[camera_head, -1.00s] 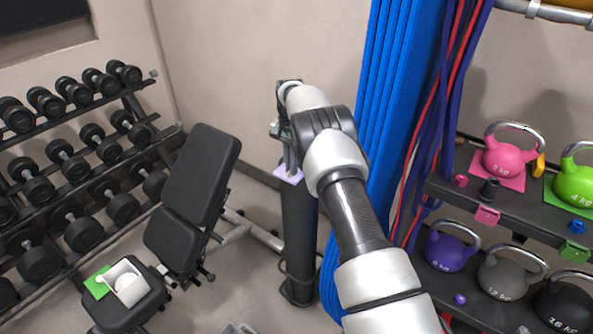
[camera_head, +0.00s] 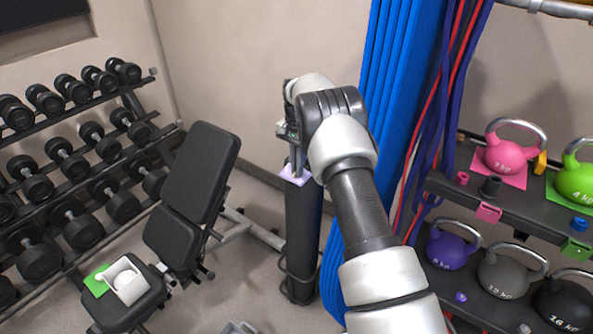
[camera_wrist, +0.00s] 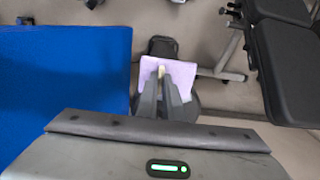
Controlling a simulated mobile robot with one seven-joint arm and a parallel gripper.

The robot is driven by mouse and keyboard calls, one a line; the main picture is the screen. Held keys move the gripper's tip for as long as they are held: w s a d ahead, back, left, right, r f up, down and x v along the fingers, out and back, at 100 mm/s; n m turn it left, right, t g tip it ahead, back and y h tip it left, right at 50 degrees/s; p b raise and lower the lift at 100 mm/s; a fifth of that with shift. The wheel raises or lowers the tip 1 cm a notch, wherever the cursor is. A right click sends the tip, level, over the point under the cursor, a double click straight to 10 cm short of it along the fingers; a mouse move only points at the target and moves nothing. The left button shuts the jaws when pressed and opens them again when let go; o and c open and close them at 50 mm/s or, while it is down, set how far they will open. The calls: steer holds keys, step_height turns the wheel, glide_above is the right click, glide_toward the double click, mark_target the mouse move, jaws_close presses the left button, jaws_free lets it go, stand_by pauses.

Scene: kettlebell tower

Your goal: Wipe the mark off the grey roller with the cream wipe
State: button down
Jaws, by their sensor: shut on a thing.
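A dark grey upright cylinder (camera_head: 303,235), which looks like the roller, stands on the floor against the wall beside the blue bands. My gripper (camera_head: 295,160) is above its top, pointing down. In the wrist view my gripper (camera_wrist: 163,82) is shut on a small cream piece (camera_wrist: 161,71), apparently the wipe, mostly hidden by the fingers. A lilac square (camera_wrist: 181,72) lies under or just beyond the fingertips; it also shows at the cylinder's top in the head view (camera_head: 293,178). I cannot tell whether they touch. I see no mark on the cylinder.
A dumbbell rack (camera_head: 70,190) is at the left and a kettlebell shelf (camera_head: 445,193) at the right.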

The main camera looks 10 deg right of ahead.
steer(key=shift+s+d, duration=0.15)
steer(key=shift+s, duration=0.05)
steer(key=shift+r, duration=0.15)
steer(key=shift+r+p, duration=0.6)
steer(key=shift+r, duration=0.4)
steer(key=shift+w, duration=0.1)
steer(key=w+a+r+p, duration=0.1)
steer(key=w+a+p, duration=0.1)
steer(key=a+p, duration=0.1)
steer(key=shift+w+r, duration=0.4)
step_height(320, 180, up, 6)
steer(key=shift+f+p, duration=0.1)
steer(key=shift+p, duration=1)
